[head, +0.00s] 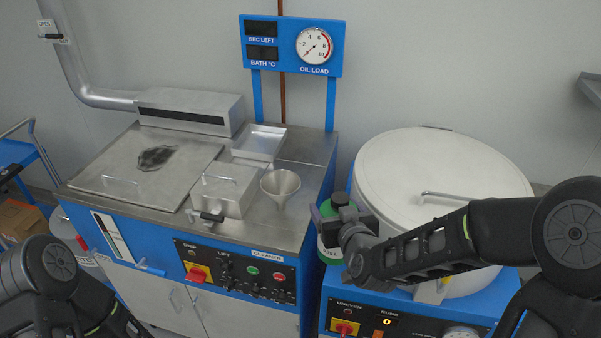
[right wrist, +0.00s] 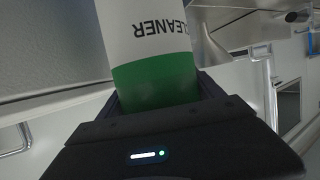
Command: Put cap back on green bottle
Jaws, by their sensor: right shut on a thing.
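The gripper hides part of the bottle, and I cannot tell whether the green top is the cap. I make out no separate cap. My left arm is at the lower left, its gripper out of sight.
The cleaner cabinet (head: 235,236) carries a metal funnel (head: 281,187), a small lidded box (head: 222,190), a shallow tray (head: 259,142) and a flat lid (head: 120,170). The white drum (head: 440,165) with a bar handle stands under my right arm. A gauge panel (head: 292,46) rises behind.

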